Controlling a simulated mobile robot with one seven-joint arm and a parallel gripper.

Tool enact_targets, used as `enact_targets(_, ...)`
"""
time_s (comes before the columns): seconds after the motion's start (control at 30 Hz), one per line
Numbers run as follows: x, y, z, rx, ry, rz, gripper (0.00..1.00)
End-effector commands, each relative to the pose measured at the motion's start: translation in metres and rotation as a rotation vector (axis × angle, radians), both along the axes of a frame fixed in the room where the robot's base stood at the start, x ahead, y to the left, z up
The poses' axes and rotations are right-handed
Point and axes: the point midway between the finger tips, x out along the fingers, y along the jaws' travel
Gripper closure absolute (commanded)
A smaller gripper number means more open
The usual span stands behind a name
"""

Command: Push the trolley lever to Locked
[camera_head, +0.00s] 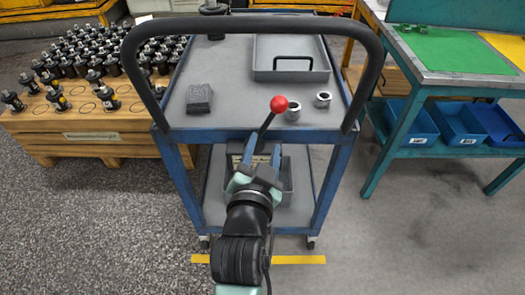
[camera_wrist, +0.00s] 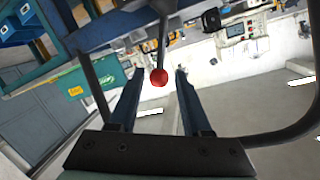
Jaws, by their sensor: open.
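The trolley (camera_head: 185,180) is a blue frame with grey shelves and a black push handle. Its lever (camera_head: 266,124) is a dark rod with a red ball knob (camera_head: 279,104), leaning up and to the right at the near edge of the top shelf. My gripper (camera_head: 263,158) is open just below and in front of the lever's lower part, partly hiding the lever's base. In the wrist view the red knob (camera_wrist: 159,77) sits centrally, between or just beyond the two fingertips of my gripper (camera_wrist: 157,78). I cannot tell whether a finger touches the lever. A label behind my gripper is unreadable.
The top shelf holds a grey tray (camera_head: 262,72), a dark block (camera_head: 199,98) and two metal rings (camera_head: 293,110). A workbench with blue bins (camera_head: 410,122) stands right. The black handle (camera_head: 360,100) arches around the lever.

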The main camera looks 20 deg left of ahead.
Motion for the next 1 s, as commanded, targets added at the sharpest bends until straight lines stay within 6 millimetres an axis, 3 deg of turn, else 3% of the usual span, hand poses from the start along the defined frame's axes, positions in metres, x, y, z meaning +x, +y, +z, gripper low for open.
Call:
enact_targets(0.23,-0.019,-0.003,0.003,0.001,0.001,-0.002,0.52)
enact_targets(0.8,-0.019,-0.004,0.005,0.000,-0.004,-0.002,0.52)
enact_targets(0.87,-0.016,-0.006,0.015,-0.002,-0.024,-0.004,0.52)
enact_targets(0.93,-0.011,-0.010,0.039,-0.010,-0.073,-0.010,0.52)
enact_targets(1.0,-0.004,-0.018,0.078,-0.025,-0.149,-0.020,0.52)
